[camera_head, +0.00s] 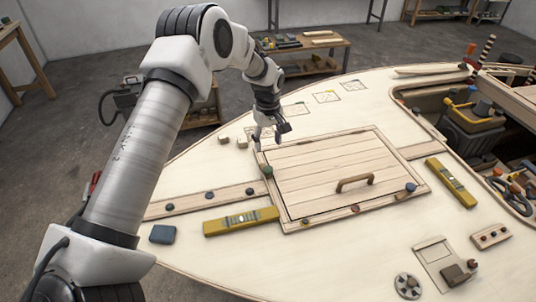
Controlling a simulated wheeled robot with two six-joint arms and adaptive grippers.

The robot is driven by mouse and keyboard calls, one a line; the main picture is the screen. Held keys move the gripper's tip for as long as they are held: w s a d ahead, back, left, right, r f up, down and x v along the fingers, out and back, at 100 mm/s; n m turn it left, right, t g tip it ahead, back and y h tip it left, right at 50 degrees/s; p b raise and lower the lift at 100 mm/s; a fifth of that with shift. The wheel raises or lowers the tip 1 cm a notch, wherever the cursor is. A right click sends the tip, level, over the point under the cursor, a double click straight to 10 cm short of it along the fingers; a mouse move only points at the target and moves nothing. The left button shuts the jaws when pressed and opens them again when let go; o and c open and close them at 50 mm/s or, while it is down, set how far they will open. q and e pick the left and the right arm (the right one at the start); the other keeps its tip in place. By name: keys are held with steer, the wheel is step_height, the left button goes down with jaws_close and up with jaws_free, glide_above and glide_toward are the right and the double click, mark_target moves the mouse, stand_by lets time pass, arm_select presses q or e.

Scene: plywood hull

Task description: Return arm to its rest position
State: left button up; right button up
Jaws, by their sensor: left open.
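My left arm (135,150) comes in from the lower left, rises and bends down over the plywood hull deck (330,260). Its gripper (267,138) is open and empty, with its fingers pointing down near the upper left corner of the framed hatch lid (320,175). I cannot tell whether the fingertips touch the deck. The hatch lid lies closed and has a wooden handle (355,182). My right gripper is not in view.
Yellow levels lie left (241,221) and right (451,182) of the hatch. Small wooden blocks (241,141) sit by the gripper. An open bay (470,130) with tools is at the right. A workbench (305,50) stands behind. The front deck is mostly clear.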

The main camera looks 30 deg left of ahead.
arm_select(q)
steer(key=shift+r, duration=0.4)
